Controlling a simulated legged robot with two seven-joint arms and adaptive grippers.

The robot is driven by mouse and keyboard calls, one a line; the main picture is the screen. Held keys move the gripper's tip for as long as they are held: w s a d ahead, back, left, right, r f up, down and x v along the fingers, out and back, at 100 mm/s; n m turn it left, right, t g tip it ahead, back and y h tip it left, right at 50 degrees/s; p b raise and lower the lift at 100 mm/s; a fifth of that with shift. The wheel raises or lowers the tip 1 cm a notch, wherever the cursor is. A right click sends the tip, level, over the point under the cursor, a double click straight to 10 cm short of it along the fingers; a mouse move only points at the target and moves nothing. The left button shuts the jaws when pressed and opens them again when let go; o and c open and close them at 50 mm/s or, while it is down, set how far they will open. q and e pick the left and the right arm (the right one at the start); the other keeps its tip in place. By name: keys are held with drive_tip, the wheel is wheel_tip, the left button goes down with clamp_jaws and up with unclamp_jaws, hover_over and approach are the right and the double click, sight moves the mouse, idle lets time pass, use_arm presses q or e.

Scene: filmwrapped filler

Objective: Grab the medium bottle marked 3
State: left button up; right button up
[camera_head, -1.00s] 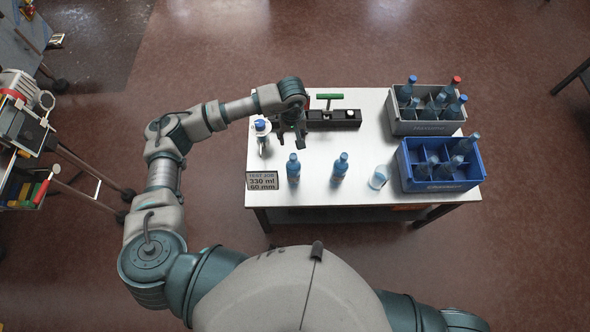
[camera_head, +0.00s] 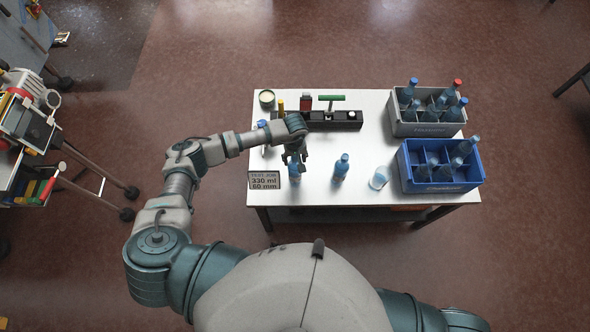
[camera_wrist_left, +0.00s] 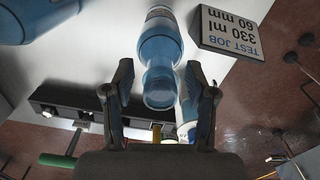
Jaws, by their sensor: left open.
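My left gripper (camera_head: 293,157) is open over the left one of two blue bottles near the table's front edge. This bottle (camera_head: 294,173) stands upright, its upper part partly hidden by the gripper. In the left wrist view, the bottle (camera_wrist_left: 161,48) shows between and beyond my open fingers (camera_wrist_left: 160,95), with a gap on each side. A second blue bottle (camera_head: 341,168) stands to its right. Another bottle (camera_head: 262,126) behind is mostly hidden by my arm. No number can be read on any bottle. My right gripper is not in view.
A sign (camera_head: 264,180) reading 330 ml, 60 mm stands left of the near bottle. A clear cup (camera_head: 379,178) stands on the right. A blue crate (camera_head: 440,187) and a grey crate (camera_head: 427,129) hold bottles. A black block (camera_head: 330,121) lies at the back.

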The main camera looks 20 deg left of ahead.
use_arm(q)
clamp_jaws()
drive_tip(key=shift+r, duration=0.1)
idle(0.3)
